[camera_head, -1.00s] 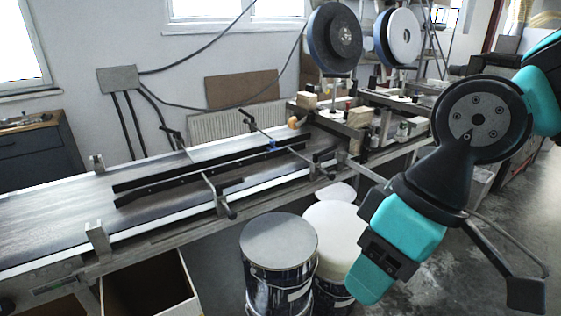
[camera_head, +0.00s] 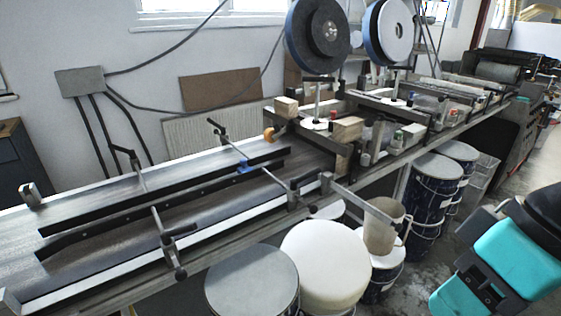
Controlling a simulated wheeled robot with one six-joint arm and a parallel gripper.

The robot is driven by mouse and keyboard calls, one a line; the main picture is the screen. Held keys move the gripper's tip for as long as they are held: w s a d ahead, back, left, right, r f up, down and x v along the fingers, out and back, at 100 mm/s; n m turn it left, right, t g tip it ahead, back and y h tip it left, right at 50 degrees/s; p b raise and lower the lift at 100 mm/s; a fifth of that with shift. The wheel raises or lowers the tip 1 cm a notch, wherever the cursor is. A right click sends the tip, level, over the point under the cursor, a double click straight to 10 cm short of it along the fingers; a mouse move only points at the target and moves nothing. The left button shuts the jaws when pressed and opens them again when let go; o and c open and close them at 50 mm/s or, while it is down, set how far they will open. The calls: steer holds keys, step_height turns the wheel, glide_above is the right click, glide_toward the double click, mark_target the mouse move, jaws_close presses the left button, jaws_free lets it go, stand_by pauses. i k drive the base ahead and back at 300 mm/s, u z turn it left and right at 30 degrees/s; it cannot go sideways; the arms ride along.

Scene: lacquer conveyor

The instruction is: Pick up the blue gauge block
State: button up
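A small blue piece (camera_head: 245,166) shows on the far black guide rail of the conveyor, near a clamp. It is too small to tell if it is the blue gauge block or a part of the rail. I see no other thing that I can take for the gauge block. Part of my teal and black arm shows at the lower right, cut off by the picture edges. It is well apart from the blue piece. The fingertips of my gripper are not in this view.
The conveyor (camera_head: 95,190) runs from lower left towards the middle, with clamps and rods above it. A grey-lidded drum (camera_head: 252,283) and a white-lidded drum (camera_head: 325,262) stand before it. Wooden blocks (camera_head: 347,129) and large reels (camera_head: 318,35) are behind. Floor shows at the right.

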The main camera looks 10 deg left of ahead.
mark_target(243, 161)
steer(key=z, duration=0.05)
steer(key=i, duration=0.8)
steer(key=u, duration=0.7)
steer(key=i, duration=0.4)
steer(key=u, duration=0.4)
